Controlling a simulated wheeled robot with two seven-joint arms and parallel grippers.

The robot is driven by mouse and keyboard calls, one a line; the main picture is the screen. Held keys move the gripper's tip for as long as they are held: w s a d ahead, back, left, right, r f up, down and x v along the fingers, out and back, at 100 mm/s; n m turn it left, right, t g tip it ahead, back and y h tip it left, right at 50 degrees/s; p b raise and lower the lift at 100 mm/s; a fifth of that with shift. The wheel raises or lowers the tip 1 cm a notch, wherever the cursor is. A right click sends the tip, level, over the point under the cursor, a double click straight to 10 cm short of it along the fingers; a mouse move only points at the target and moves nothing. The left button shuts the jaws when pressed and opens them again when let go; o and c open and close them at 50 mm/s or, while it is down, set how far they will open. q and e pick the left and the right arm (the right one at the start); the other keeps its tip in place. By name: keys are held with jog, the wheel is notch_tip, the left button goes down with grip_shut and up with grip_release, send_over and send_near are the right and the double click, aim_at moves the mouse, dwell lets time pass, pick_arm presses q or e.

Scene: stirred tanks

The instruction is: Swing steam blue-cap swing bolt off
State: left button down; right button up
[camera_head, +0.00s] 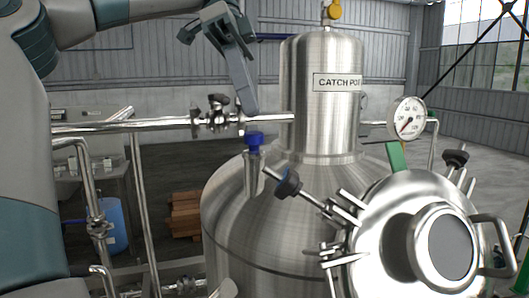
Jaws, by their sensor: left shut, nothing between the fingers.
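A bright blue cap (254,141) sits on top of a short upright steel nozzle (254,175) on the shoulder of the steel tank (240,225). My left gripper (250,108) comes down from above and points at the blue cap. It is shut and empty, and its tips appear a little above the cap; I cannot tell the exact depth gap. A swing bolt with a dark blue-black knob (288,183) slants out from the round manway lid (385,215) at right. My right gripper is not in view.
A steel pipe with a valve (217,117) runs across behind my left gripper. The catch pot cylinder (322,105), a pressure gauge (408,118) and another black knob (455,158) stand to the right. A blue drum (114,228) is at lower left.

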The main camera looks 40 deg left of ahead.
aim_at(295, 188)
pick_arm(q)
jog(key=p+x, duration=0.3)
jog(key=x, duration=0.6)
jog(key=shift+d+f, duration=0.25)
jog(key=shift+s, duration=0.15)
jog(key=shift+s+d+r, duration=0.2)
jog(key=shift+s+d, duration=0.05)
jog(key=shift+d, duration=0.2)
jog(key=shift+s+d+r, duration=0.2)
jog(key=shift+s+d, duration=0.1)
jog(key=shift+d, duration=0.1)
jog(key=shift+a, duration=0.1)
jog(key=shift+a+r, duration=0.1)
